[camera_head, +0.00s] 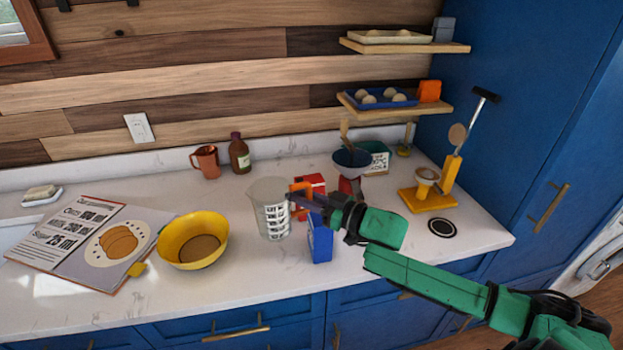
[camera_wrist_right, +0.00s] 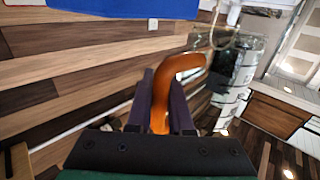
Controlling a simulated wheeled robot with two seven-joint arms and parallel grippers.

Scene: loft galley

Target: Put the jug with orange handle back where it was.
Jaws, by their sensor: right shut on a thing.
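The clear measuring jug (camera_head: 270,212) with white markings is upright at the middle of the counter. I cannot tell whether its base touches the counter. Its orange handle (camera_head: 301,188) faces right, toward my right gripper (camera_head: 300,203). In the right wrist view the orange handle (camera_wrist_right: 183,68) lies between the fingers of my right gripper (camera_wrist_right: 161,105), which is shut on it. The jug's clear body (camera_wrist_right: 235,70) shows there to the right of the handle. My left gripper is not in view.
A blue box (camera_head: 320,240) and a red box (camera_head: 312,183) stand close beside the jug. A yellow bowl (camera_head: 193,240) and open recipe book (camera_head: 85,240) are left. A dark ring (camera_head: 442,228) marks the right counter, near a yellow stand (camera_head: 422,201). A dark blue bowl (camera_head: 350,163) stands behind.

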